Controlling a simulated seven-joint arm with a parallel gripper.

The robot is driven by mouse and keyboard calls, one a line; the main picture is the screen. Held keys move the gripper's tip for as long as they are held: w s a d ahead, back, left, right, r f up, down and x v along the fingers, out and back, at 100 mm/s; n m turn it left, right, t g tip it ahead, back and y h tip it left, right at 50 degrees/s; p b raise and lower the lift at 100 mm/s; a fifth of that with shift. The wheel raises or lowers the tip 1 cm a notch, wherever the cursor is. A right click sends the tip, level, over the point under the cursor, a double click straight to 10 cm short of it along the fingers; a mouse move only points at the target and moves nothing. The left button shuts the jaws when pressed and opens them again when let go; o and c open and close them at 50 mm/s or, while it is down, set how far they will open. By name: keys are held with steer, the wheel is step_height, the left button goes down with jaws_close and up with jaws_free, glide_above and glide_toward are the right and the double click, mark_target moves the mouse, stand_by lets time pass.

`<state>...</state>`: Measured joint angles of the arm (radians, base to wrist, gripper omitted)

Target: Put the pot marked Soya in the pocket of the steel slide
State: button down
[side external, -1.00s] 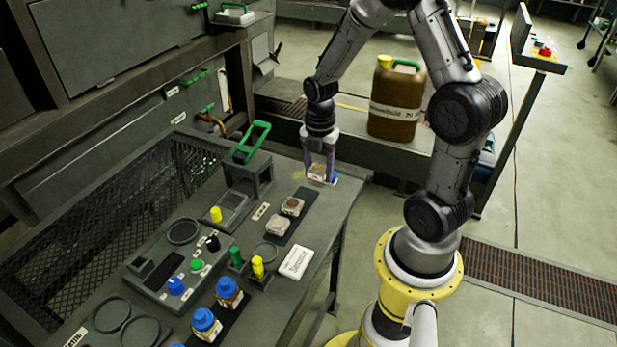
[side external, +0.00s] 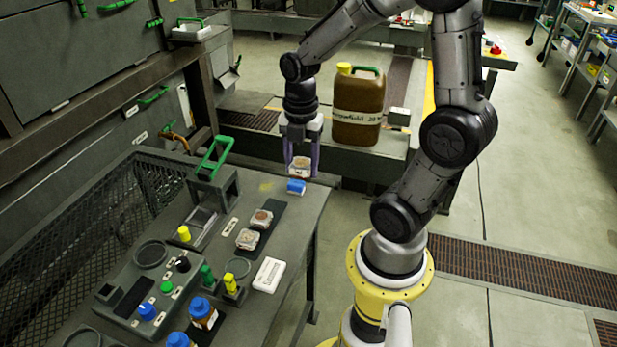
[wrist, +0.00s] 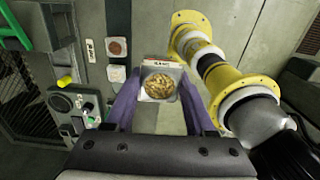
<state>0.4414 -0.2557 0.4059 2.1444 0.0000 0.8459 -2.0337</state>
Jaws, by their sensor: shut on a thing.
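My gripper (side external: 300,150) is shut on a small pale square pot (side external: 300,167) at the far end of the bench. In the wrist view this pot (wrist: 160,88) stands between the purple fingers, its open top showing yellow-brown grains. The label along its edge is too small to read surely. The pot appears raised above the bench. What looks like the steel slide (side external: 201,220) lies on the bench by a yellow knob (side external: 184,233); its pocket is not clear. Two similar pots, a far one (side external: 262,217) and a near one (side external: 247,239), sit on a dark strip.
A blue object (side external: 296,187) lies on the bench just below the held pot. A green-handled frame (side external: 213,165) rises beside the slide. A white labelled block (side external: 269,275), blue-capped bottles (side external: 203,312) and a control panel (side external: 150,290) stand nearer. A large brown jug (side external: 358,110) is behind.

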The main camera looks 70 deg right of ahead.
steer(key=w+a, duration=0.3)
steer(key=w, duration=1)
steer(key=w+a, duration=0.3)
steer(key=w, duration=1)
steer(key=shift+w+f, duration=0.2)
steer(key=shift+f, duration=3.45)
steer(key=shift+w+f, duration=0.15)
steer(key=shift+f, duration=3.45)
steer(key=shift+f, duration=1)
steer(key=shift+c, duration=0.8)
jaws_free()
